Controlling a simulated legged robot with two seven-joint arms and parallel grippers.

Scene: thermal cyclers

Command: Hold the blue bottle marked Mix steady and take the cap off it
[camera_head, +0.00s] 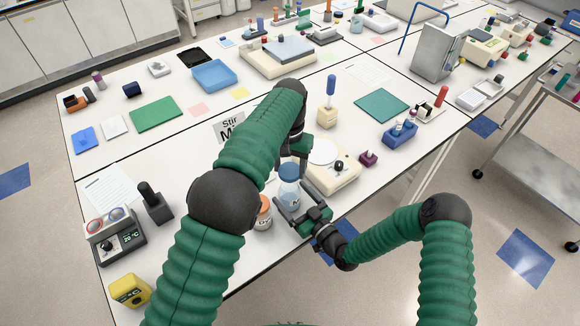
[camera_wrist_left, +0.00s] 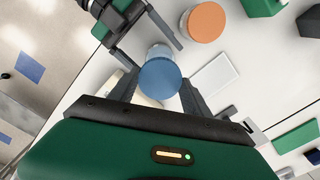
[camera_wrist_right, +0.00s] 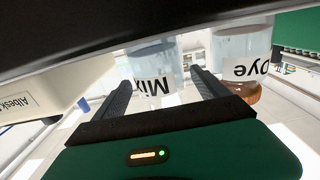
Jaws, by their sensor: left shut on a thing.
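The Mix bottle (camera_head: 289,194) is clear with bluish contents and stands upright near the table's front edge. Its label (camera_wrist_right: 155,88) reads upside down in the right wrist view. My left gripper (camera_wrist_left: 160,92) is shut on the blue cap (camera_wrist_left: 160,75) from above, a finger on each side. My right gripper (camera_wrist_right: 163,90) is open, low at the bottle's front, its fingers apart on either side of the bottle; it also shows in the head view (camera_head: 304,208).
The Dye bottle with an orange cap (camera_head: 264,208) stands close on the left of the Mix bottle. A cream stirrer device (camera_head: 335,178) is close on the right. The table's front edge is near.

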